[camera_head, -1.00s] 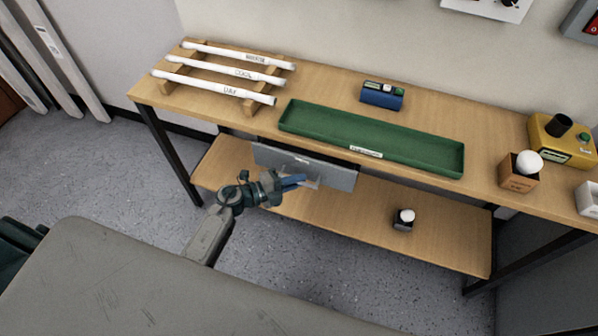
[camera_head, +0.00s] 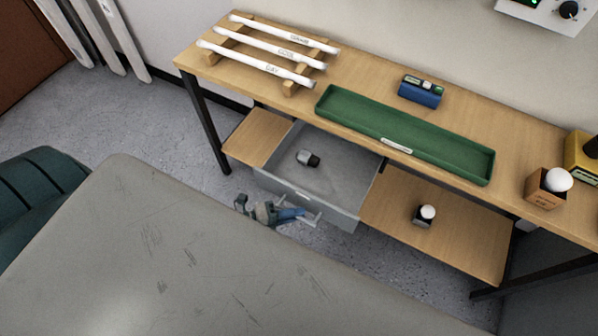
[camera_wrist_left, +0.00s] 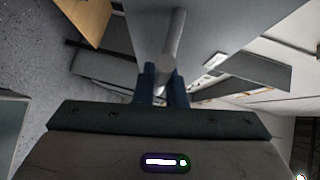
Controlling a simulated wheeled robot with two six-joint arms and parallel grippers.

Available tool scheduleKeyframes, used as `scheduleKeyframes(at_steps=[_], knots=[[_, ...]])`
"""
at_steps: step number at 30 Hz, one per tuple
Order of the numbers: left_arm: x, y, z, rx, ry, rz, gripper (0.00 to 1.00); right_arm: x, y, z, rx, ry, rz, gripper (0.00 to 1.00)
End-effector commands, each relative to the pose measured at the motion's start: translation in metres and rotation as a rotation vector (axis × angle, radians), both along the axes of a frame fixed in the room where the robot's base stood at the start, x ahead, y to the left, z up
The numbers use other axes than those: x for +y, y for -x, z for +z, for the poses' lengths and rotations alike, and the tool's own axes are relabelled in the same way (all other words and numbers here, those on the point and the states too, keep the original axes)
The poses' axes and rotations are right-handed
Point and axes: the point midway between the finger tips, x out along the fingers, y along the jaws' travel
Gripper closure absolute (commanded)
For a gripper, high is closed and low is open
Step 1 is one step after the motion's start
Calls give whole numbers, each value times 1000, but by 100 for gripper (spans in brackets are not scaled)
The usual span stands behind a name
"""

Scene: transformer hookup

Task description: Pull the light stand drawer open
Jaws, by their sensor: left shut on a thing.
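The grey drawer (camera_head: 340,172) under the bench is pulled well out, its inside open to view. A small silver-and-black cylinder (camera_head: 308,158) lies in it. My left gripper (camera_head: 298,214) is at the drawer's front, shut on the bar handle (camera_head: 313,217). In the left wrist view the blue fingers of my left gripper (camera_wrist_left: 163,88) close around the grey handle bar (camera_wrist_left: 174,40). My right gripper is not in view.
The wooden bench top holds a rack of labelled white tubes (camera_head: 262,48), a green tray (camera_head: 400,138) and a blue device (camera_head: 420,91). A small white-topped item (camera_head: 426,215) stands on the lower shelf. A grey surface (camera_head: 150,255) fills the foreground.

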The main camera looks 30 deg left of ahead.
Motion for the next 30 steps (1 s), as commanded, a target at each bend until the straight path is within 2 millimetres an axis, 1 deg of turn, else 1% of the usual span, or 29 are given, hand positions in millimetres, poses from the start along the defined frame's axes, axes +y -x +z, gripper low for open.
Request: scheduleKeyframes(at_steps=[11,12,15,27,30], knots=[[0,2,0,0,-1,0,100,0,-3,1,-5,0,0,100],[0,2,0,0,-1,0,85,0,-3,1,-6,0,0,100],[0,2,0,0,-1,0,68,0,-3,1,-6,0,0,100],[0,2,0,0,0,0,68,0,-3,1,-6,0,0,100],[3,4,0,-1,-1,0,68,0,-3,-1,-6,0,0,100]])
